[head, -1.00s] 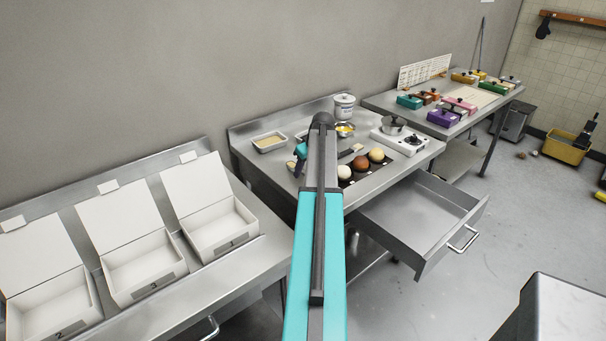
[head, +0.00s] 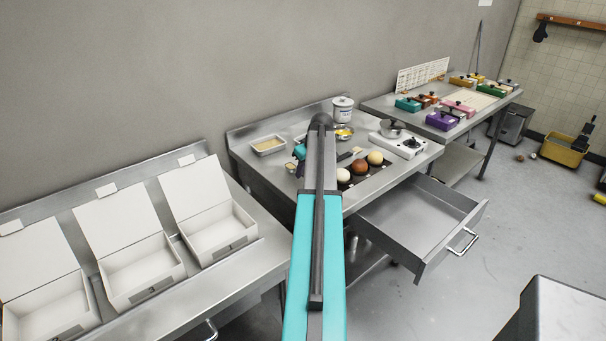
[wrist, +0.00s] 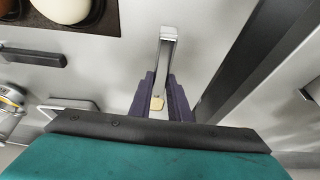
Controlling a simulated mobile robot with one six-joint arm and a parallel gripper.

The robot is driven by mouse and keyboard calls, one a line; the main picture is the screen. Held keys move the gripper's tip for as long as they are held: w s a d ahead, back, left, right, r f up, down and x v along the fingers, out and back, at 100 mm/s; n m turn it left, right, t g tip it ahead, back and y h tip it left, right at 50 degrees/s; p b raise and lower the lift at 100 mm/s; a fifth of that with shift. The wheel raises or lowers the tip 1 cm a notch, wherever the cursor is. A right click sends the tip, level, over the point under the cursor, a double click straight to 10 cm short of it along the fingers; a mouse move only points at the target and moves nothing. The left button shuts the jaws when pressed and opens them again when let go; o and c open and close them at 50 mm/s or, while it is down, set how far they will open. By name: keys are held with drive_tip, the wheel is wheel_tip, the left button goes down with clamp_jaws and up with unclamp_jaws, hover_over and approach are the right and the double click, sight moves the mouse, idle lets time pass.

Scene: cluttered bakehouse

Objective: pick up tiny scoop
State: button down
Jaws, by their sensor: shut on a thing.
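The tiny scoop appears to be the slim silver piece (wrist: 167,58) with a small tan end in the wrist view. It stands between the dark fingers of my gripper (wrist: 161,80), which are shut on it. Below it lies a grey metal surface. In the head view, my gripper (head: 299,168) is low over the middle worktable (head: 262,170), partly behind my arm. I cannot make out the scoop there.
Three round balls (head: 359,167) sit on a dark tray right of my gripper. A small jar (head: 290,167) stands close on its left. A pale-filled tray (head: 269,145), a lidded canister (head: 342,109) and a hotplate (head: 412,147) are nearby. An open drawer (head: 425,225) juts out in front.

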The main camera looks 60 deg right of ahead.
drive_tip(key=shift+r+b, duration=0.35)
drive_tip(key=shift+r, duration=0.3)
drive_tip(key=shift+s+r+b, duration=0.45)
drive_tip(key=shift+s+r, duration=0.05)
drive_tip(key=shift+r, duration=0.15)
drive_tip(key=s+b, duration=0.1)
drive_tip(key=s, duration=0.4)
drive_tip(key=s+r+b, duration=0.1)
drive_tip(key=s, duration=0.4)
drive_tip(key=s+b, duration=0.1)
drive_tip(key=s, duration=0.4)
drive_tip(key=shift+d+r+b, duration=0.2)
drive_tip(key=shift+r+b, duration=0.15)
drive_tip(key=shift+r, duration=0.1)
